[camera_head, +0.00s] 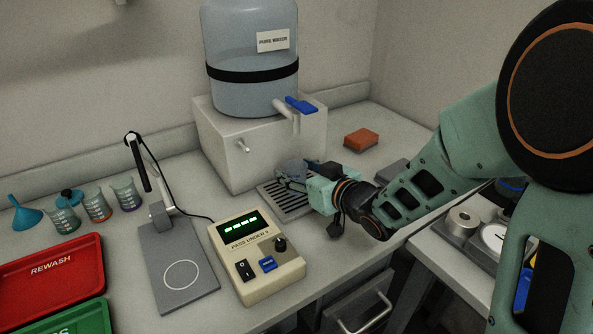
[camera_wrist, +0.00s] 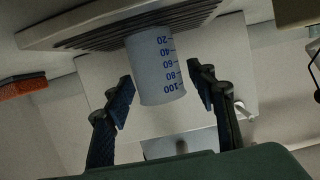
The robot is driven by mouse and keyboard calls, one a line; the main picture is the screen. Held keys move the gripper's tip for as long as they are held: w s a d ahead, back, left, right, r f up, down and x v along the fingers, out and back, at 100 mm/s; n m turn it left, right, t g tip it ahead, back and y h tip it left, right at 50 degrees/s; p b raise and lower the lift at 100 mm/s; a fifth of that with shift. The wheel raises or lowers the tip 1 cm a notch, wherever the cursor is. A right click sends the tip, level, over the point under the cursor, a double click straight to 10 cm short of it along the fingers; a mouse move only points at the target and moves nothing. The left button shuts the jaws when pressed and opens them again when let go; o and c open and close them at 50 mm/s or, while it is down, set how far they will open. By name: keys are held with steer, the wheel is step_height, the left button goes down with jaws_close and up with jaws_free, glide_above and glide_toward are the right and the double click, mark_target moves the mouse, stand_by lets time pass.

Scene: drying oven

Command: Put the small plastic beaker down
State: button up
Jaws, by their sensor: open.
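The small plastic beaker (camera_wrist: 155,65) is whitish with blue marks up to 100. In the wrist view, which looks turned over, its base meets the slotted drip tray (camera_wrist: 85,38) at the top of the picture. My gripper (camera_wrist: 162,92) is open, with one dark finger on each side of the beaker and a visible gap on both sides. In the head view my gripper (camera_head: 291,172) is low over the drip tray (camera_head: 284,205), in front of the water dispenser. I cannot make out the beaker there; my gripper covers that spot.
The water jug (camera_head: 252,60) sits on a white stand (camera_head: 225,150) with a blue-handled tap (camera_head: 300,105). An orange sponge (camera_head: 361,140) lies behind my gripper. A beige control box (camera_head: 256,262), a grey plate with a post (camera_head: 180,275), several small beakers (camera_head: 97,206) and a red tray (camera_head: 50,268) stand left.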

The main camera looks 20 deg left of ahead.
steer(key=v, duration=1.2)
